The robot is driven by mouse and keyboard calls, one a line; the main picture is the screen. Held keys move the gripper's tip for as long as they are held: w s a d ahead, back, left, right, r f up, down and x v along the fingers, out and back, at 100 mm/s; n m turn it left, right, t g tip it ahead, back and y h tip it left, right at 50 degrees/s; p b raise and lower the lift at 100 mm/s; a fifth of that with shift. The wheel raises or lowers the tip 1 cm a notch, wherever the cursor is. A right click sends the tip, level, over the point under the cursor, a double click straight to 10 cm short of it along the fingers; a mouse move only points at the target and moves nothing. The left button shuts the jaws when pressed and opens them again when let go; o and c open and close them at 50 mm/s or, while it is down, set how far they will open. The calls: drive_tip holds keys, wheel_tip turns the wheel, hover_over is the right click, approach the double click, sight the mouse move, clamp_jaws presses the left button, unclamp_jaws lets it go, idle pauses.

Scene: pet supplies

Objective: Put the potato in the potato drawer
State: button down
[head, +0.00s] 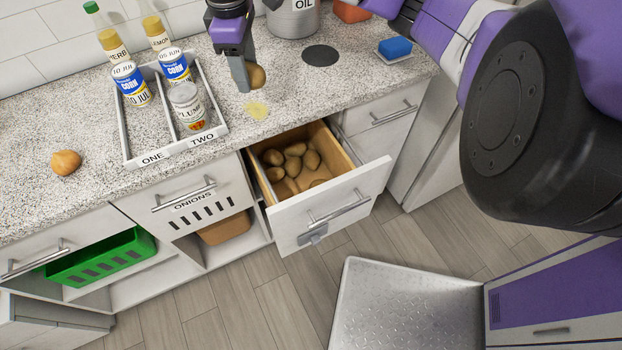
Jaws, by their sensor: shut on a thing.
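My gripper (245,78) is at the top middle of the head view, over the counter. It is shut on a brown potato (257,76), which shows partly beside the fingers. The gripper hides the rest of the potato. Below and in front, the open drawer (333,205) holds several potatoes (292,163). Its label is not visible from here. The held potato is behind the drawer, above or near the counter surface; I cannot tell how high.
A tray (178,146) marked ONE and TWO holds cans. An onion (66,162) lies at left on the counter (300,88). A blue sponge (394,47) is at right. The ONIONS drawer (197,207) is shut.

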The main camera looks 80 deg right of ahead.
drive_tip(key=w+a+f, duration=0.3)
drive_tip(key=a+f, duration=0.4)
drive_tip(key=a, duration=0.2)
drive_tip(key=w+a+f+m, duration=0.1)
drive_tip(key=w+a+f, duration=0.3)
drive_tip(key=a+f, duration=0.4)
drive_tip(key=w+a+f, duration=0.4)
drive_tip(key=a+f, duration=0.4)
drive_tip(key=a, duration=0.4)
drive_tip(key=shift+a+m, duration=0.15)
drive_tip(key=shift+m, duration=0.25)
drive_tip(key=shift+f, duration=0.1)
